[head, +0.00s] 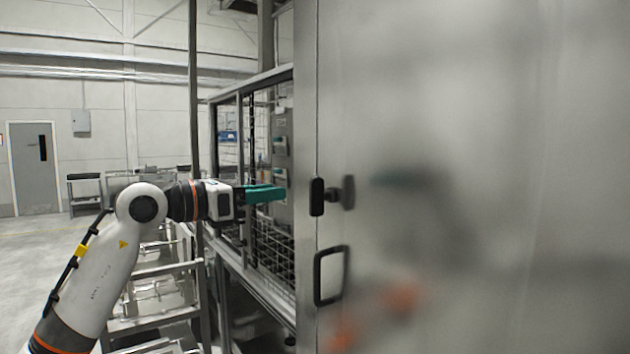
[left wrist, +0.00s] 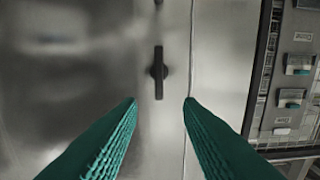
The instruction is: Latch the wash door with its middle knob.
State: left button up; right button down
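The wash door (head: 480,120) is a shiny steel panel filling the right of the head view. A black knob (head: 317,197) stands out near its left edge, its bar upright. In the left wrist view the knob (left wrist: 158,73) also shows as an upright dark bar with a round hub, ahead of my fingertips. My left gripper (head: 284,193) has teal fingers and is left of the knob in the head view, apart from it. In the left wrist view the left gripper (left wrist: 161,101) is open, with nothing between its fingers. My right gripper is not in view.
A black D-shaped handle (head: 331,275) sits below the knob. A framed mesh cage (head: 272,240) stands left of the door edge. Metal racks (head: 155,290) stand behind my left arm. The door mirrors blurred teal and orange patches. Open floor lies at the far left.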

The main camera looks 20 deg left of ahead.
aim_at(310, 187)
pick_arm(q)
jog(key=p+x, duration=0.4)
jog(key=x, duration=0.5)
jog(key=shift+w+d+r, duration=0.15)
jog(key=shift+d, duration=0.15)
jog(key=shift+w+d+p, duration=0.3)
jog(key=shift+w, duration=0.25)
grip_shut()
